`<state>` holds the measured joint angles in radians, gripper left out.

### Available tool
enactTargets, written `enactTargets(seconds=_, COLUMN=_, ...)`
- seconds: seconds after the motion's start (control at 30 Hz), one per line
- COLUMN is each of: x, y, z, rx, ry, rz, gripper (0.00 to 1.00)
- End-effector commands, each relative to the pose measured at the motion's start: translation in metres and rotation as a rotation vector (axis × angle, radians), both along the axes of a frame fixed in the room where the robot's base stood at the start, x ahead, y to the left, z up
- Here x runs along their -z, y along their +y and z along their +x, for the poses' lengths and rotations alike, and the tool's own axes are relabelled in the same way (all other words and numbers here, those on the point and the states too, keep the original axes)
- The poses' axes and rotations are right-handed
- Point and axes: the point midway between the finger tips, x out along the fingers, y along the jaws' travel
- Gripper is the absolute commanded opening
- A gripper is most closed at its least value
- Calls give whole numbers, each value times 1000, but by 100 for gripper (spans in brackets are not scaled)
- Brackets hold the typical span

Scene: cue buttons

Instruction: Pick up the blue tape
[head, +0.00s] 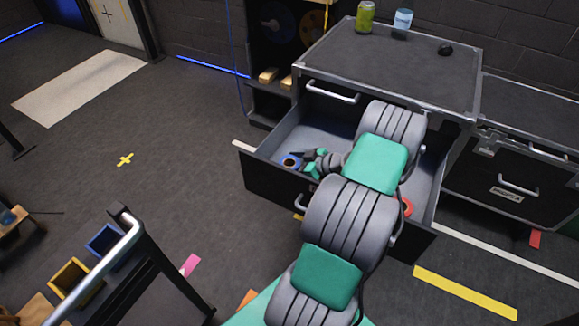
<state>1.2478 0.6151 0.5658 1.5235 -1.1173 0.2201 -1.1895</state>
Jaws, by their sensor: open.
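The blue tape (291,162) is a small blue ring with a dark centre. It lies in the left part of an open drawer (262,173) of the black case. My gripper (306,163) reaches into the drawer, just right of the tape, with its jaws open. Whether a finger touches the tape is hard to tell. My grey and green arm covers much of the drawer's middle.
A red ring (404,206) lies in the drawer's right part, partly behind my arm. A green can (365,17), a blue and white cup (402,22) and a small black object (445,48) stand on the case top (400,70). A cart (160,260) stands at the lower left.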

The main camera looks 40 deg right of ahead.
Motion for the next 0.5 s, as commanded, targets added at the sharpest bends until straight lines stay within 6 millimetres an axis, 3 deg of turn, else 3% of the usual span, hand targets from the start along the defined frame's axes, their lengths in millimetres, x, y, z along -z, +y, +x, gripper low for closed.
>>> enactTargets(seconds=0.07, x=0, y=0, z=0, rx=0, ry=0, rz=0, gripper=90)
enactTargets(seconds=0.5, x=0, y=0, z=-1, rx=0, ry=0, rz=0, gripper=54)
